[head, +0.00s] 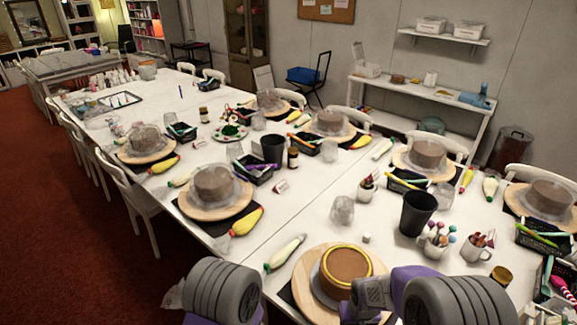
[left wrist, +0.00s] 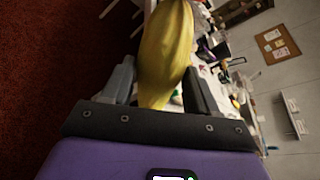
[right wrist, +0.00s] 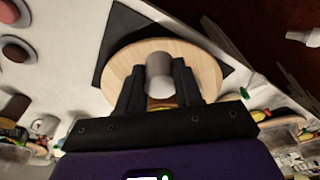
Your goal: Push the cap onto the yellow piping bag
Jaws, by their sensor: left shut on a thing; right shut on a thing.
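A yellow piping bag (left wrist: 165,45) fills the upper middle of the left wrist view. My left gripper (left wrist: 160,80) is shut on it, with a finger on each side of its narrower lower part. My right gripper (right wrist: 157,76) is shut on a short grey cylinder (right wrist: 159,66), which looks like the cap. It is held over a round wooden board (right wrist: 204,68). The bag and the cap are apart and share no view. In the head view both arms come in at the bottom, and the fingertips and held things are out of sight.
A brown cake with a yellow ring (head: 345,271) stands on a wooden board at the near table edge. A white-green piping bag (head: 285,253), a black cup (head: 417,213) and mugs of tools (head: 433,246) are nearby. Another yellow bag (head: 246,221) lies farther left.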

